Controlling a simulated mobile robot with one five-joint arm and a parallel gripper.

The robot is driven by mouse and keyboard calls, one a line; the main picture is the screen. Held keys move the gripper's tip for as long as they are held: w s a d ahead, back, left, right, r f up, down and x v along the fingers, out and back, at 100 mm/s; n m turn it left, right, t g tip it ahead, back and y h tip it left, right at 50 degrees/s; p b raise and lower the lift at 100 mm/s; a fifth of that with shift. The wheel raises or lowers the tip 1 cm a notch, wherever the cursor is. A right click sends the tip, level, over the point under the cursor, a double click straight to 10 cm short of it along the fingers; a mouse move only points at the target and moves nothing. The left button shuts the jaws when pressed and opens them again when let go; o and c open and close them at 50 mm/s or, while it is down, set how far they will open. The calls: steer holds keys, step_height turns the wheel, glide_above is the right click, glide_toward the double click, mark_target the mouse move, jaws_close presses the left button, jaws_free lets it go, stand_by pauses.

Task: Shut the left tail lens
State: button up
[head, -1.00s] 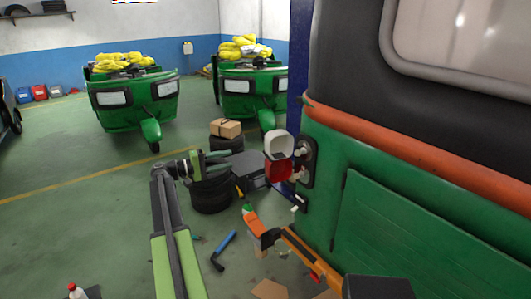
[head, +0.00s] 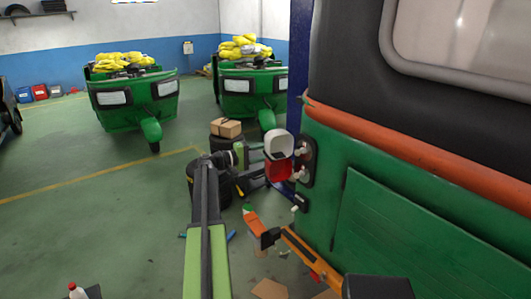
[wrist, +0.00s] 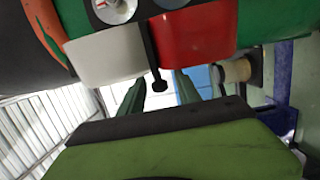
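The left tail lens has a white part (head: 279,144) and a red part (head: 279,170). It stands swung out from its dark lamp housing (head: 307,160) on the green vehicle's rear corner, with pale bulbs showing in the gap. The wrist view shows its white part (wrist: 105,52) and red part (wrist: 192,36) just beyond my fingers. My gripper (wrist: 158,90) is open, its two fingers apart. A thin dark rod with a knob (wrist: 158,84) shows between them; I cannot tell whether it touches. In the head view my gripper (head: 258,164) is just left of the lens, partly hidden.
The vehicle's green rear panel (head: 400,230) fills the right side. Stacked tires (head: 206,185) and a cardboard box (head: 226,128) stand behind my arm. Open green floor lies to the left.

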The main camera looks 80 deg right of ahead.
steer(key=shift+c, duration=0.3)
jaws_close()
stand_by(1.0)
